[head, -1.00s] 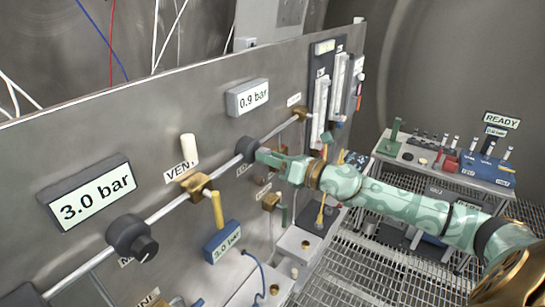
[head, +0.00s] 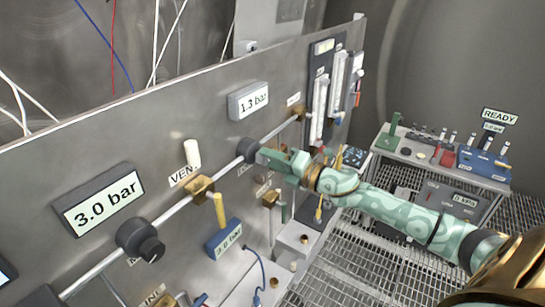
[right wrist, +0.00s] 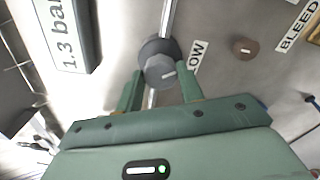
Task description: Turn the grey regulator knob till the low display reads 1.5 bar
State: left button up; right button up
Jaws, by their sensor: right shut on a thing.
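The low display (head: 249,101) on the panel reads 1.3 bar; it also shows at the upper left of the right wrist view (right wrist: 68,35). Below it in the head view, the dark grey low regulator (head: 247,149) sits on the steel pipe. In the right wrist view its grey knob (right wrist: 159,68), with a pale pointer mark, lies between the two green fingers of my right gripper (right wrist: 160,88), next to a LOW label. My right gripper (head: 265,155) is shut on the knob and hides its front in the head view. My left gripper is not in view.
A larger display (head: 98,199) reads 3.0 bar, above another dark regulator (head: 139,240). A side bench (head: 450,172) stands at the right, over grating.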

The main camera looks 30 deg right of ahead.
jog(key=shift+m, duration=0.3)
jog(key=o, duration=1)
jog(key=shift+d, duration=0.1)
jog(key=b+v, duration=0.3)
jog(key=v, duration=1.3)
jog(key=shift+s, duration=0.2)
